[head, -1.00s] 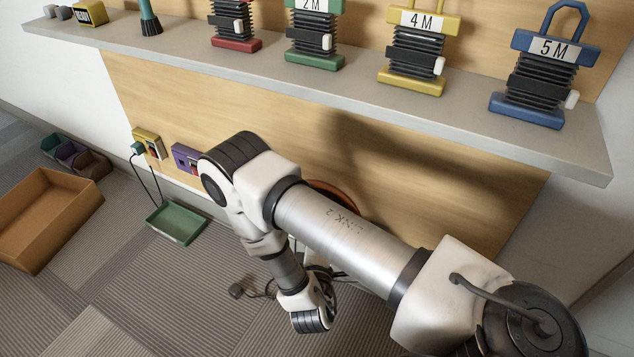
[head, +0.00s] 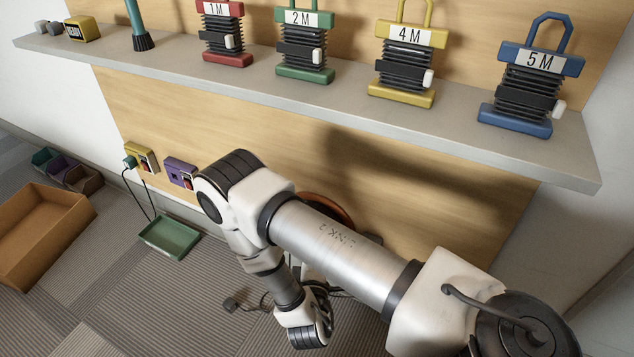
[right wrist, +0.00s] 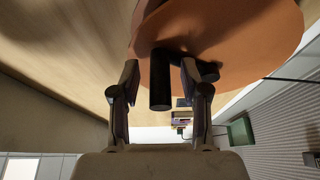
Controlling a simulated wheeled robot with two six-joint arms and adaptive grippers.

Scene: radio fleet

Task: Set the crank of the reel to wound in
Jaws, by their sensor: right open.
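The reel (right wrist: 235,40) is an orange disc on the wooden wall panel, large at the top of the right wrist view. In the head view only a strip of its orange rim (head: 328,206) shows behind my right arm. Its crank has a black cylindrical handle (right wrist: 160,82) pointing toward the wrist camera, with a dark arm behind it. My right gripper (right wrist: 160,70) is open, with one finger on each side of the handle. Gaps show on both sides, so it looks apart from the handle. My left gripper is not in view.
A grey shelf (head: 300,104) runs above the arm, holding several labelled bellows-like units such as the blue one (head: 520,95). Yellow (head: 146,157) and purple (head: 180,172) wall boxes sit left of the arm. A green tray (head: 169,238) and an orange-brown box (head: 42,235) are on the floor.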

